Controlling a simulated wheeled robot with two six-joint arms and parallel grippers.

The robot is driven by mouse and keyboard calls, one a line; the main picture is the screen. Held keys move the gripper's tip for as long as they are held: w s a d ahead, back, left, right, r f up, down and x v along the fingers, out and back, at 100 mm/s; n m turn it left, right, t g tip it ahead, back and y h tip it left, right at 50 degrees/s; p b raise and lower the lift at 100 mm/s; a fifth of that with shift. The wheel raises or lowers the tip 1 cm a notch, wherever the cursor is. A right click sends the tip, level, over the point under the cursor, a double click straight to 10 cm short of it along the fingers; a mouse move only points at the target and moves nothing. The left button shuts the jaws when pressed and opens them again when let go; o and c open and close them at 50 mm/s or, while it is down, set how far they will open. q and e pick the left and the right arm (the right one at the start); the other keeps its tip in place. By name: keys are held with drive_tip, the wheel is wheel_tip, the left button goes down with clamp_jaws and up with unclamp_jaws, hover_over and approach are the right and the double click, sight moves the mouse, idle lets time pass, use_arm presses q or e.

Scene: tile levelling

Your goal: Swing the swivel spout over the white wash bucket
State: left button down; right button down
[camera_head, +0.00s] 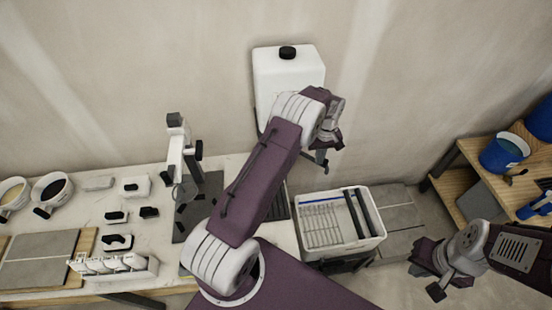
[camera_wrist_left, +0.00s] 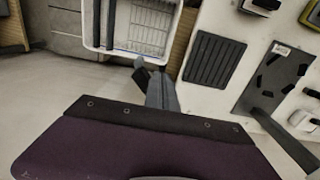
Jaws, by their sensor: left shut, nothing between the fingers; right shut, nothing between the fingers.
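A white tank (camera_head: 287,78) with a black cap is mounted at the wall. The swivel spout cannot be made out clearly; my left arm covers the area below the tank. My left gripper (camera_head: 323,154) is shut and empty, just in front of the tank's lower right side. The white wash bucket (camera_head: 345,251), a rectangular tub with a rack inside, stands below and right of it. Its rim also shows at the top of the left wrist view (camera_wrist_left: 88,25). My right gripper (camera_head: 428,276) is shut and empty, low and right of the bucket.
A pale worktable (camera_head: 100,212) on the left holds a dark-based stand (camera_head: 182,150), bowls, small black-and-white tools and a grey tile (camera_head: 40,262). Wooden shelving (camera_head: 465,160) with blue buckets (camera_head: 503,152) stands at the right. Grey floor lies between bucket and shelving.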

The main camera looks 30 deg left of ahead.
use_arm(q)
drive_tip(key=r+p, duration=0.2)
drive_tip(key=r, duration=0.1)
drive_tip(key=r+p, duration=0.1)
drive_tip(key=r, duration=0.1)
drive_tip(key=shift+s+a+r, duration=0.25)
drive_tip(key=shift+s+a, duration=0.1)
drive_tip(key=shift+f, duration=0.1)
